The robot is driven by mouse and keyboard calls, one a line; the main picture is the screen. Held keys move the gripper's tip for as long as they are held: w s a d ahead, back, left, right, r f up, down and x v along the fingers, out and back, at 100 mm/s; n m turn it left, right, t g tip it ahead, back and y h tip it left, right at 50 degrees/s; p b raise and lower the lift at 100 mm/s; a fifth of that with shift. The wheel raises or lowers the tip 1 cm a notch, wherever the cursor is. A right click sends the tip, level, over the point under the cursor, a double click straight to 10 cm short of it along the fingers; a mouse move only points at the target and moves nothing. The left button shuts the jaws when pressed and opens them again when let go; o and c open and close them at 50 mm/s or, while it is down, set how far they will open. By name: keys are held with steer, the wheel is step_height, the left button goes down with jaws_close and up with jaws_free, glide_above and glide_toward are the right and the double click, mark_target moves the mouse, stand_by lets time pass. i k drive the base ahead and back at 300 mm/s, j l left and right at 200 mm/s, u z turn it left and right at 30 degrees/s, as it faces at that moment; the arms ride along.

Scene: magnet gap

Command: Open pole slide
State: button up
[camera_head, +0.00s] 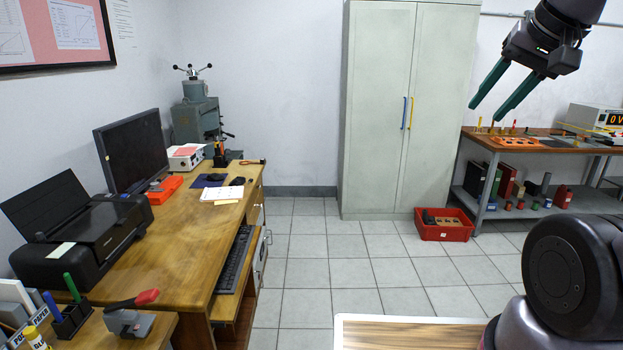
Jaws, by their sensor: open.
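My gripper (486,112) hangs in the upper right, pointing down and to the left. Its two green fingers are apart, with nothing between them. In the picture its fingertips lie just above the left end of the workbench at the right, but I cannot tell how far apart they are in depth. I cannot make out a pole slide or a magnet for certain in this view.
A wooden workbench (468,132) with small parts stands at the right. A red crate (444,233) sits on the floor beside it. A grey-green cabinet (378,110) stands at the back. A wooden desk (190,245) fills the left. The tiled floor between is clear.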

mark_target(212, 139)
steer(key=i, duration=2.1)
steer(key=i+u, duration=0.15)
steer(key=i, duration=0.55)
steer(key=i+l+u, duration=0.15)
steer(key=i, duration=0.55)
steer(key=i+l+u, duration=0.15)
steer(key=i, duration=0.6)
steer(key=i+j+u, duration=0.2)
steer(key=i+u, duration=0.15)
steer(key=i, duration=0.75)
steer(key=i+l+u, duration=0.1)
steer(key=i+u, duration=0.3)
steer(key=i, duration=0.7)
steer(key=i+z, duration=0.15)
steer(key=i, duration=0.55)
